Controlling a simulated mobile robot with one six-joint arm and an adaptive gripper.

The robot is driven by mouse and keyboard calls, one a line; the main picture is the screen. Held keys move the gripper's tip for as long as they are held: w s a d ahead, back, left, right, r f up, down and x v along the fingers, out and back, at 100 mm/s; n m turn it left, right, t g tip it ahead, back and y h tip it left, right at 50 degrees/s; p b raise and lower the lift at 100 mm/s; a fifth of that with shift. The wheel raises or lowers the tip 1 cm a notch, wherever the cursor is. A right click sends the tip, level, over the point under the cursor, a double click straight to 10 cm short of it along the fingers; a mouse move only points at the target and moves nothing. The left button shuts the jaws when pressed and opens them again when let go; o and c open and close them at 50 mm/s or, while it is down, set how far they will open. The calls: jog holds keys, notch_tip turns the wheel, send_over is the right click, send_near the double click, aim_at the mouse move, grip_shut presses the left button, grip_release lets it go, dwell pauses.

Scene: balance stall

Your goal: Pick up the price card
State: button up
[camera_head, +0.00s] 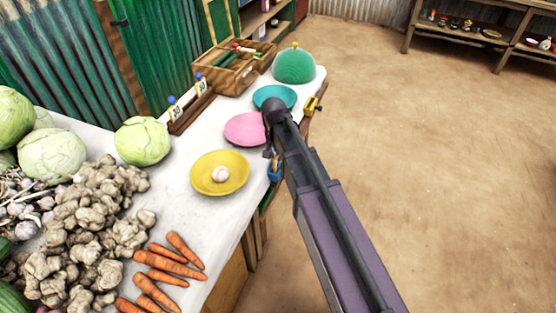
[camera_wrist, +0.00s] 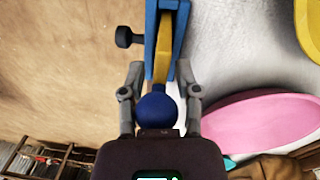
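In the wrist view a round dark blue knob (camera_wrist: 157,107) lies between the two fingers of my gripper (camera_wrist: 160,75). A narrow yellow strip (camera_wrist: 164,45), perhaps a card seen edge-on, runs from near the knob along a blue clamp (camera_wrist: 151,30) with a dark screw knob. I cannot tell whether the fingers press on the knob. In the head view my gripper (camera_head: 270,140) is at the table edge beside the pink plate (camera_head: 242,129), by the blue clamp (camera_head: 275,172). My arm hides part of this spot. Two cards marked 30 (camera_head: 175,112) (camera_head: 201,86) with blue knobs stand in a wooden rack (camera_head: 190,113).
A yellow plate (camera_head: 207,184) with a pale bulb, a teal plate (camera_head: 284,91) and a green dome (camera_head: 294,66) stand nearby. A yellow clamp (camera_head: 310,107) sits on the table edge. Vegetables crowd the table's left. The floor (camera_head: 450,170) at right is clear.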

grip_shut()
jog(key=shift+r, duration=0.15)
notch_tip(320, 180, up, 4)
jog(key=p, duration=0.3)
jog(key=shift+f+p, duration=0.25)
jog(key=shift+p, duration=0.1)
jog(key=s+r+p, duration=0.1)
jog(key=s, duration=1.5)
jog(key=shift+d+r, duration=0.1)
jog(key=shift+r+p, duration=0.2)
jog(key=shift+p, duration=0.15)
jog(key=shift+r+p, duration=1.55)
